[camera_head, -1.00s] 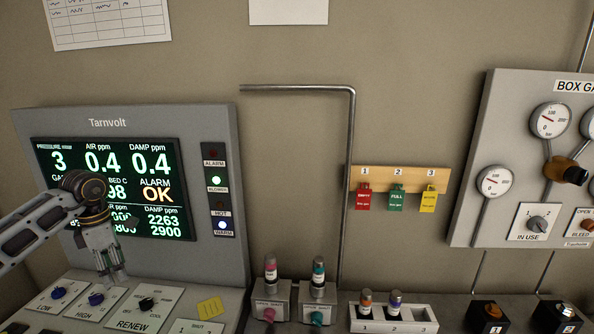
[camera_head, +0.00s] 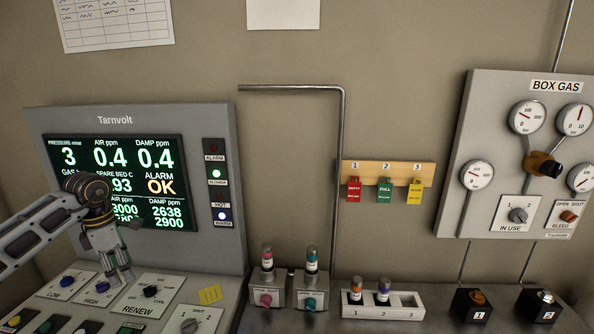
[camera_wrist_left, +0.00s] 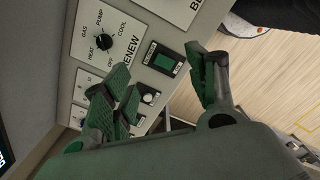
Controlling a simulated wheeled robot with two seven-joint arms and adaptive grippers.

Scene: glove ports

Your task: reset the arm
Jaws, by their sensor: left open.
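My left gripper (camera_head: 119,279) is open and empty. It hangs fingers-down above the sloped control panel at the left, in front of the Tarnvolt screen (camera_head: 125,180). In the left wrist view its fingers (camera_wrist_left: 165,95) are spread apart with nothing between them. Behind them are the RENEW knob (camera_wrist_left: 103,41) and a green button (camera_wrist_left: 165,62). In the head view I cannot tell the exact gap between the fingertips and the panel. My right gripper is not in view.
Two small valve stands (camera_head: 268,297) and a numbered white rack (camera_head: 382,311) with two vials stand on the bench, the third slot empty. A bent pipe (camera_head: 341,180) rises behind. Coloured tags (camera_head: 385,190) and the BOX GAS panel (camera_head: 480,110) are on the wall.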

